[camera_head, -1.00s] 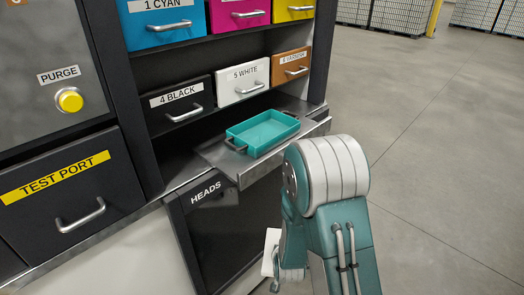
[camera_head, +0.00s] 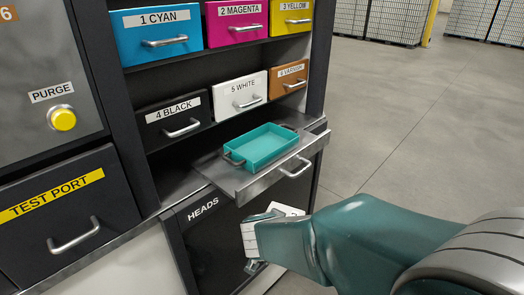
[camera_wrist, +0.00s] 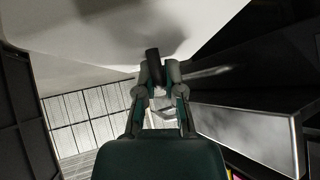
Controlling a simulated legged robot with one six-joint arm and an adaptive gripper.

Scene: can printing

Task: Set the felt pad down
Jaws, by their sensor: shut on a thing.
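My gripper (camera_wrist: 160,78) is shut on a short dark grip in the wrist view. The grip appears to belong to the felt pad (camera_wrist: 105,38), a broad pale surface filling the top of that view. In the head view a pale piece that looks like the pad (camera_head: 287,209) shows just above my wrist, below the pulled-out shelf (camera_head: 237,184). My forearm hides most of it and the fingertips there. The teal tray (camera_head: 268,145), with dark handles, sits on the shelf and looks empty. The pad is apart from the tray.
The HEADS compartment (camera_head: 203,240) lies below the shelf, close to my wrist. Labelled ink drawers, such as 5 WHITE (camera_head: 240,96), stand above and behind the tray. The TEST PORT drawer (camera_head: 55,215) is at left. Open floor (camera_head: 400,150) lies to the right.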

